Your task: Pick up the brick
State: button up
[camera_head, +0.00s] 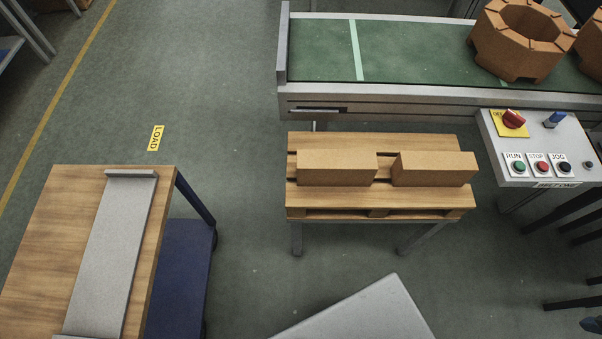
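Two tan rectangular bricks lie side by side on a slatted wooden pallet (380,199) in the middle of the head view. The left brick (336,168) and the right brick (434,169) are separated by a narrow gap. Both lie flat, long sides running left to right. The pallet rests on a low stand with grey legs. I cannot see my gripper in this view, and nothing is holding either brick.
A conveyor with a green belt (420,55) carries large notched brick rings (522,40) behind the pallet. A control box (545,150) stands right. A wooden-topped cart (50,230) with a grey plate (112,255) is at left. Open floor lies between cart and pallet.

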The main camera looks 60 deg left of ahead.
aim_at(315, 167)
jog(key=k, duration=1.7)
jog(key=u, duration=0.95)
jog(key=i, duration=1.7)
